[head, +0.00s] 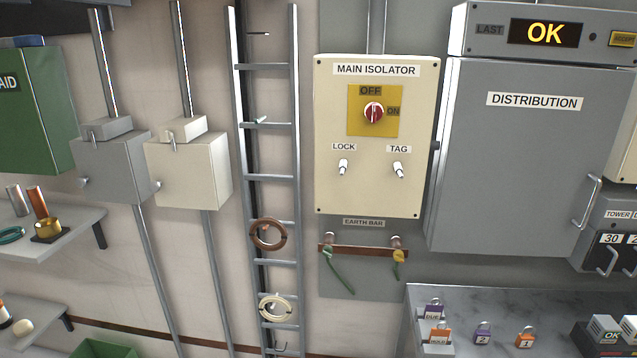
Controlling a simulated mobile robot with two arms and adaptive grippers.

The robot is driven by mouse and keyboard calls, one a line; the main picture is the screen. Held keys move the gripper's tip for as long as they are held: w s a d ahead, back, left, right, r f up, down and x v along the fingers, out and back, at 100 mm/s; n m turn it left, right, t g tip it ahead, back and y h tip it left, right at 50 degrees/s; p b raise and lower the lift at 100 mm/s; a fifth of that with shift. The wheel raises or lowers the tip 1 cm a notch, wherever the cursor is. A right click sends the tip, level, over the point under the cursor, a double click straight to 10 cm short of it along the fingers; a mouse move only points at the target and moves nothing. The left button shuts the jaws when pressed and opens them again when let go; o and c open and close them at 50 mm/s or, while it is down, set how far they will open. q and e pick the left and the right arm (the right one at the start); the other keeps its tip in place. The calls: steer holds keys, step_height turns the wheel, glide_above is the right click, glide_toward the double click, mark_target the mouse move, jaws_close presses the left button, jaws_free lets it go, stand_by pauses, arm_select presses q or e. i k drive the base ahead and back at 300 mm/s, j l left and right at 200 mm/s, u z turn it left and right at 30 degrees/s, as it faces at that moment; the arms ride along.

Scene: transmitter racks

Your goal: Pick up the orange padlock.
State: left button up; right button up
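An orange padlock-like piece (525,337) marked 1 stands on the grey marbled top at the lower right, with its shackle upward. A second orange piece (440,333) with a white label stands further left on the same top; it is too small to tell for sure whether it is a padlock or a tag. Neither of my grippers shows in the head view.
A purple padlock (483,334) marked 2 stands between the orange pieces. A purple labelled piece (433,310) is behind the left one. The marbled top (540,300) is bare behind them. The MAIN ISOLATOR box (370,190) and DISTRIBUTION cabinet (520,160) are above.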

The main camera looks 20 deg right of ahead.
mark_target(524, 340)
steer(key=z, duration=2.1)
